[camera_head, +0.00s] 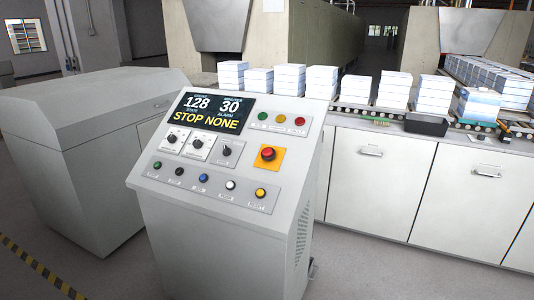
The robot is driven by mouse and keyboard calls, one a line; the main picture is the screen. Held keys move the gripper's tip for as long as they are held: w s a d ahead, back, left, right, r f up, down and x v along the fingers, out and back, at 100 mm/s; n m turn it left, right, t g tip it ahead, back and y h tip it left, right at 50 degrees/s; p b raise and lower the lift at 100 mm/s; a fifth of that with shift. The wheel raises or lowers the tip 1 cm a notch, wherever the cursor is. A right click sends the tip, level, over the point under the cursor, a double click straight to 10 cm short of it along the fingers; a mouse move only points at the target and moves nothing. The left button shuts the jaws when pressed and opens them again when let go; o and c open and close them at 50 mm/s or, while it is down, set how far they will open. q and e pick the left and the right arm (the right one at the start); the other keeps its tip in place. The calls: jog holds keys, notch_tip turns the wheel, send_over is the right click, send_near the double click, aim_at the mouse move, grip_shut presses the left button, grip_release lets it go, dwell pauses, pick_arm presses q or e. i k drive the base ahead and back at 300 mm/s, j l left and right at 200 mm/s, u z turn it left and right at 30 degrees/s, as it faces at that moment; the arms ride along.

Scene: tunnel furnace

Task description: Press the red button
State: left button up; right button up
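The red button (268,153) is a round mushroom-shaped knob on a yellow square plate (277,163). It sits at the right of the sloped face of a grey control console (231,223) in the middle of the head view. Nothing covers it. A smaller flat red light or button (300,121) sits above it, in a row with a green one (263,116) and an amber one (281,118). Neither of my grippers shows in this view.
The console's screen (211,112) reads "STOP NONE", 128 and 30. Dials (199,146) and a row of coloured buttons (203,178) lie below it. Behind, white stacks (324,82) stand on a conveyor above white cabinets (372,178). A grey cabinet (85,140) stands left. Floor right of the console is clear.

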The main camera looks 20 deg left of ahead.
aim_at(268, 152)
jog(key=i+j, duration=0.1)
jog(key=j, duration=0.4)
jog(key=i+j, duration=0.1)
jog(key=j, duration=0.35)
jog(key=i+j, duration=0.1)
jog(key=j, duration=0.4)
jog(key=i+j, duration=0.15)
jog(key=j, duration=0.35)
